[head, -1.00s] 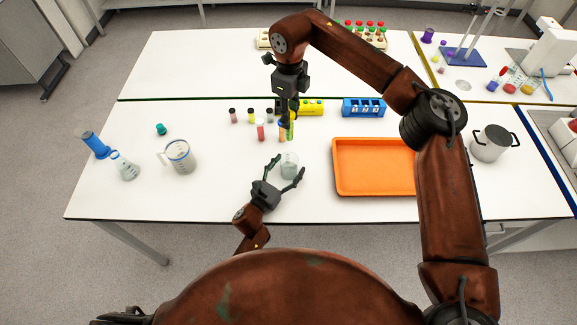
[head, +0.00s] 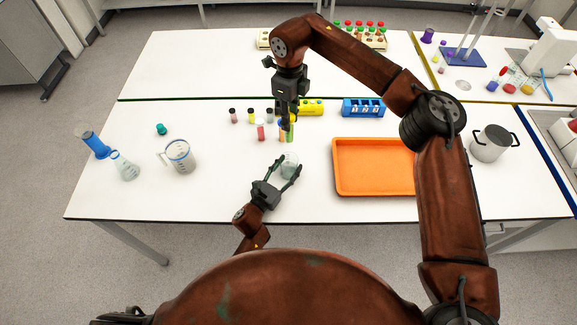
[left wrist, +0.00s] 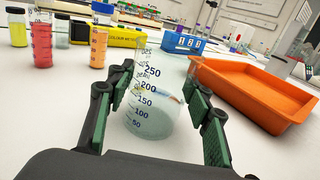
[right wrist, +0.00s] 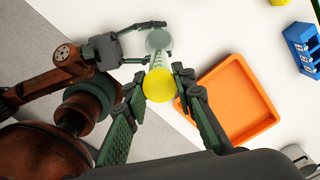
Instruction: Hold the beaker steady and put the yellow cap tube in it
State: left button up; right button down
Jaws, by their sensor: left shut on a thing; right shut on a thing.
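The clear beaker (head: 290,158) with blue graduation marks stands on the white table and also shows in the left wrist view (left wrist: 152,112). My left gripper (head: 287,168) is shut on it, one finger on each side. The yellow cap tube (head: 290,133), with greenish contents, is upright behind the beaker in the head view. My right gripper (head: 287,119) comes down from above and is shut on it near the cap. The yellow cap (right wrist: 159,85) sits between the right fingertips in the right wrist view.
An orange tray (head: 374,168) lies right of the beaker. Red (head: 261,130) and orange (head: 282,132) tubes stand close by, with several more behind. A yellow box (head: 312,107) and blue rack (head: 364,107) are further back. A jug (head: 179,156) stands left, with clear table between.

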aim_at(289, 142)
notch_tip(289, 142, down, 12)
dwell(1.4)
jog(key=shift+r, duration=0.1)
jog(key=c, duration=1.5)
grip_release()
jog(key=shift+c, duration=0.2)
notch_tip(289, 142, up, 12)
pick_arm(q)
jog(key=o, duration=1.4)
